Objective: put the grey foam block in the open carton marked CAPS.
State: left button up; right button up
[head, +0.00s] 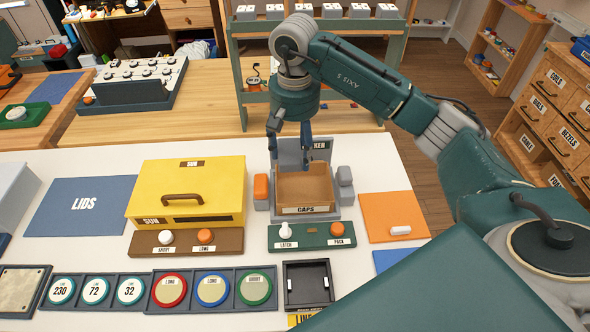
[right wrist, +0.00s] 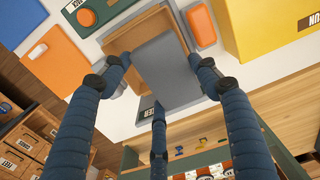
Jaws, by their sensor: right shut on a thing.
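The open brown carton (head: 305,187), labelled CAPS on its front, stands in a grey holder on the white table in the head view; it also shows in the right wrist view (right wrist: 124,36). My right gripper (head: 288,152) points down just behind and above the carton. Its fingers are shut on the grey foam block (right wrist: 167,72), which covers part of the carton in the right wrist view. In the head view the block (head: 290,157) blends with the grey back panel, so its exact height over the carton is hard to tell. My left gripper is out of view.
A grey back panel (head: 320,153) with a partly hidden label stands behind the carton. An orange block (head: 261,187) and grey blocks (head: 345,178) flank it. A green latch strip (head: 310,236) lies in front, and a yellow box (head: 190,188) stands left.

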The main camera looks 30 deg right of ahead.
aim_at(295, 160)
notch_tip(295, 160, down, 4)
jog(key=shift+f+p, duration=0.1)
jog(key=shift+p, duration=0.25)
notch_tip(295, 160, down, 4)
jog(key=shift+p, duration=0.5)
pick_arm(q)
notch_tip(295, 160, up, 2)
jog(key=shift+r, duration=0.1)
pick_arm(e)
jog(key=shift+w, duration=0.1)
pick_arm(q)
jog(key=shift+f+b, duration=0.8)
jog(key=shift+b, duration=0.05)
pick_arm(e)
jog(key=shift+f, duration=0.6)
jog(key=o, duration=0.9)
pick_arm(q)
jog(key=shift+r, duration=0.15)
pick_arm(e)
jog(key=shift+r, duration=0.15)
